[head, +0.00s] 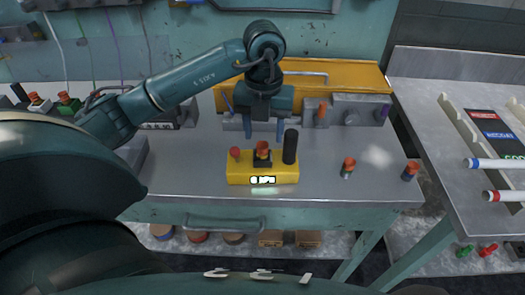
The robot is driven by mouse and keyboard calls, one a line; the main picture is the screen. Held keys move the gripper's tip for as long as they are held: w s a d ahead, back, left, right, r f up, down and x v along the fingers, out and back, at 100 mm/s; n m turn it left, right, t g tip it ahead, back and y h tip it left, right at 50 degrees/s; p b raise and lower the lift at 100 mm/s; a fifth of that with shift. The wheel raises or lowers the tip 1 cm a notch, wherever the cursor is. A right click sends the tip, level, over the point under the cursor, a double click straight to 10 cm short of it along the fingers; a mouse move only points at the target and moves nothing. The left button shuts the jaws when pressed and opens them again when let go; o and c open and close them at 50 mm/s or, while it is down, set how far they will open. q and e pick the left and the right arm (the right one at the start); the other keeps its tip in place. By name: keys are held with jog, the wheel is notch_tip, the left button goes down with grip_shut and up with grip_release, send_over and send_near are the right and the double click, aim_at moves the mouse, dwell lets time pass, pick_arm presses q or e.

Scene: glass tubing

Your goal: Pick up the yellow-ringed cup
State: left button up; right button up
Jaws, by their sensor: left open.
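Small cups with orange-red tops stand on the grey bench. One cup (348,167) is right of the yellow block, and another cup (410,171), with a bluish lower part, is near the bench's right end. A third orange-red top (262,149) shows on the yellow block (240,177). I cannot make out a yellow ring on any of them at this size. My left gripper (264,132) points down just above and behind the yellow block, fingers apart and nothing between them. My right gripper is not in view.
The yellow block also carries a red knob (235,153), a black post (290,146) and a lit display. A yellow case (345,76) and grey fixtures (361,108) stand behind. A side table (455,130) with white-bodied tubes is at right. The bench front is mostly clear.

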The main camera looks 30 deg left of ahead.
aim_at(262, 145)
pick_arm(q)
jog(key=shift+s+f+p, duration=0.15)
jog(key=shift+f+p, duration=0.05)
jog(key=shift+f, duration=0.95)
jog(key=shift+s+f+p, duration=0.1)
jog(key=shift+f+p, duration=0.05)
jog(key=shift+f, duration=1)
grip_shut()
jog(key=shift+r, duration=0.1)
